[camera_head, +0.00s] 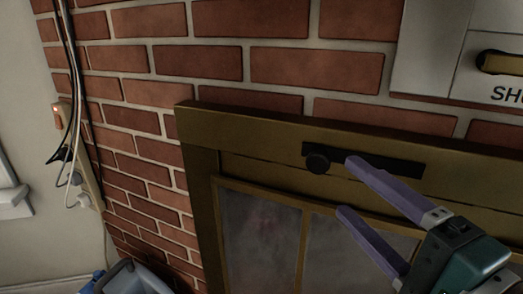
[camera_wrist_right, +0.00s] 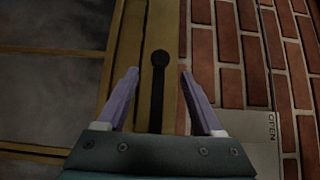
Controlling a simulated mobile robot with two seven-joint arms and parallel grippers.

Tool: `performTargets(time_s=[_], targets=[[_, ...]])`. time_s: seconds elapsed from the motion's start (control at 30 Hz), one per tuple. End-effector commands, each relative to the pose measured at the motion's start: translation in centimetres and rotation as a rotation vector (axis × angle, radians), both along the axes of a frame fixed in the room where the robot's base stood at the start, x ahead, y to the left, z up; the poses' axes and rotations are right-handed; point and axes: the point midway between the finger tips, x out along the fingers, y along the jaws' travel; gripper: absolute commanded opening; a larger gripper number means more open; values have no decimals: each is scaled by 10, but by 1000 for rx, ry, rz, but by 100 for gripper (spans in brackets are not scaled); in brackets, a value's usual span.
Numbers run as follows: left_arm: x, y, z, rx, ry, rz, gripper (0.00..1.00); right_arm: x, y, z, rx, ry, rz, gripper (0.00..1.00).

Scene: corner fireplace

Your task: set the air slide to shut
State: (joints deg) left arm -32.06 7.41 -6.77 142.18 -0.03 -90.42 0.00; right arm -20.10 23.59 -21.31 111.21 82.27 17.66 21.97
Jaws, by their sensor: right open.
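The air slide is a dark slot (camera_head: 400,168) in the top rail of the brass fireplace frame, with a round dark knob (camera_head: 317,163) at its left end. In the right wrist view the knob (camera_wrist_right: 160,58) shows at the far end of the slot, in line with the gap between the fingertips. My right gripper (camera_head: 347,186) is open and empty, its purple fingers pointing at the rail just right of the knob in the head view. Whether a finger touches the rail cannot be told. My left gripper is out of view.
Glass panes (camera_head: 258,235) sit below the rail, with brick wall (camera_head: 180,62) around. A pale panel (camera_head: 480,50) at upper right bears a yellow handle and cut-off lettering "SH". A plate lettered "OPEN" (camera_wrist_right: 262,140) shows in the wrist view. Cables (camera_head: 75,100) hang at left.

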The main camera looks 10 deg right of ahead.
Motion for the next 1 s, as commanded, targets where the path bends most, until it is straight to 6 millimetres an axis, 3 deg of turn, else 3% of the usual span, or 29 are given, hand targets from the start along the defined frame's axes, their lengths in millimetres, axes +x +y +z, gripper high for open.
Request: performTargets(time_s=[0.2, 0.5, 0.93, 1.0], targets=[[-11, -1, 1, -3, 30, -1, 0, 36, 7, 4, 0, -5, 0, 68], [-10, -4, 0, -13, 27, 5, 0, 81, 16, 2, -1, -4, 1, 68], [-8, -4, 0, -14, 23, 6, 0, 91, 19, 2, -3, -2, 3, 68], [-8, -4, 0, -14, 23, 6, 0, 91, 19, 2, -3, -2, 3, 60]])
